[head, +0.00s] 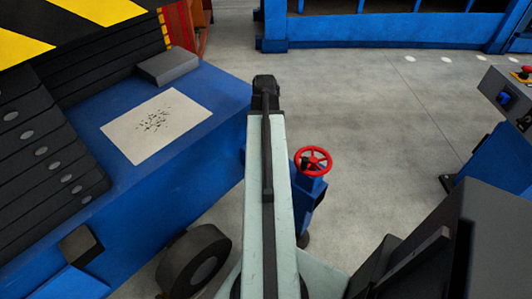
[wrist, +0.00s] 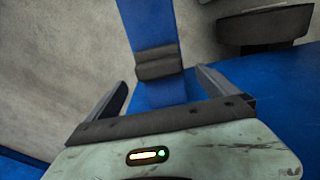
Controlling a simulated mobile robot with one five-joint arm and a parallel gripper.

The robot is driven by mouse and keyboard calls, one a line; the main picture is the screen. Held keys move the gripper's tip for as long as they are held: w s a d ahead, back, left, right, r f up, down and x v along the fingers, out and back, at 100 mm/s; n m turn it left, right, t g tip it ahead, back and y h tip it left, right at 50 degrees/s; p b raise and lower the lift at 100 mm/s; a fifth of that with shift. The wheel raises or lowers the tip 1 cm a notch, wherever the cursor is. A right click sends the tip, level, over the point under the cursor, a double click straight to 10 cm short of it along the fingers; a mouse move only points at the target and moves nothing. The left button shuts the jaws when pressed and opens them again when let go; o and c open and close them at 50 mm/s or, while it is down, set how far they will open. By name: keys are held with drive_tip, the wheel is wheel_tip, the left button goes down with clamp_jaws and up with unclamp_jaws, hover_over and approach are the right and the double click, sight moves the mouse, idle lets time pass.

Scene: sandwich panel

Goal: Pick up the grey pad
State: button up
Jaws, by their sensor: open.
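A flat grey pad (head: 168,66) lies on the blue top of the machine (head: 205,85) at the upper left in the head view. In the wrist view, my gripper (wrist: 161,77) is open, its two fingers spread apart. A dark grey block (wrist: 158,62) shows between and just beyond the fingertips, on a narrow blue strip. I cannot tell whether this is the same pad, or whether the fingers touch it. In the head view, my arm reaches forward to the right of the machine, and its far end hides the gripper's fingers.
A speckled pale sheet (head: 157,125) lies on the machine near the pad. A red handwheel (head: 313,161) on a blue valve stands right of my arm. A black wheel (head: 195,262) is below. A blue rack (head: 400,28) stands behind. Grey floor (head: 390,120) lies open at the right.

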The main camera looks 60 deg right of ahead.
drive_tip(key=shift+w+a+f, duration=0.1)
drive_tip(key=shift+f, duration=0.05)
drive_tip(key=f+b, duration=0.5)
drive_tip(key=shift+s+f, duration=0.2)
drive_tip(key=shift+s, duration=0.1)
drive_tip(key=shift+r, duration=0.2)
drive_tip(key=c, duration=1.5)
wheel_tip(320, 180, up, 10)
drive_tip(key=p, duration=1)
drive_tip(key=shift+r, duration=0.15)
